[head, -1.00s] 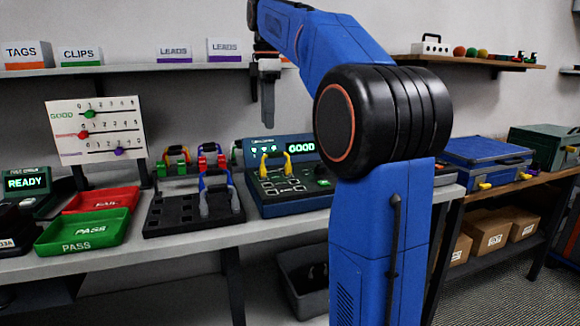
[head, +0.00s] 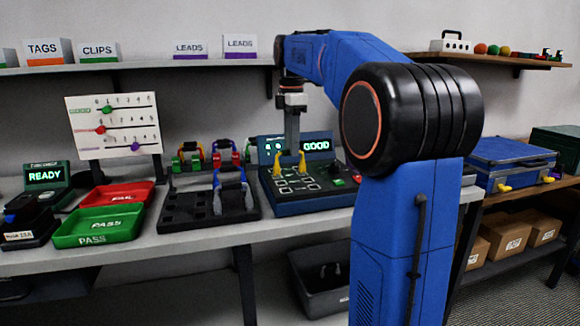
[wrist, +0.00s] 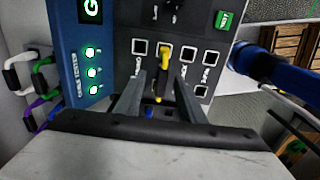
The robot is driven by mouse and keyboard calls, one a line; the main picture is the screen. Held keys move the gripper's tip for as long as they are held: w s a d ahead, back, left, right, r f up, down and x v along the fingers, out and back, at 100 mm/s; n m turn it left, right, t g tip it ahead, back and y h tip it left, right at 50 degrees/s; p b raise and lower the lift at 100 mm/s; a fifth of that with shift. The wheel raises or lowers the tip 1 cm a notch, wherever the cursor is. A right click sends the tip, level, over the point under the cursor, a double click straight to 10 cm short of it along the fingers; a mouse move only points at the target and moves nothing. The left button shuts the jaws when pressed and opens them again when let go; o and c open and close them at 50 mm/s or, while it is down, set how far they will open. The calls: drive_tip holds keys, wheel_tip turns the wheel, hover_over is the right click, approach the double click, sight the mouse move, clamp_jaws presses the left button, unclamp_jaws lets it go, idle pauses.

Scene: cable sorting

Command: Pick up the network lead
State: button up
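A cable tester (head: 310,190) stands on the bench with its screen reading GOOD. A yellow lead (head: 281,165) arches over the sockets on its panel; it also shows in the wrist view (wrist: 164,58). I take it for the network lead, though no label on it is readable. My gripper (head: 292,151) points down, low over the lead. In the wrist view its two fingers (wrist: 160,76) are apart, with part of the yellow lead between them. I see no finger closed on it. The fingertips' exact height over the panel is unclear.
Left of the tester is a black slotted rack (head: 180,208) with a blue lead with grey plugs. More coloured leads hang behind it. A green PASS tray (head: 75,240) and red FAIL tray (head: 90,196) lie further left. A grey bin (head: 300,272) is under the bench.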

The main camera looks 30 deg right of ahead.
sight(290, 175)
drive_tip(key=shift+s+a+f, duration=0.1)
drive_tip(key=shift+a+f, duration=0.1)
drive_tip(key=shift+f, duration=1.45)
drive_tip(key=shift+a+f, duration=0.2)
drive_tip(key=shift+f, duration=1.4)
clamp_jaws()
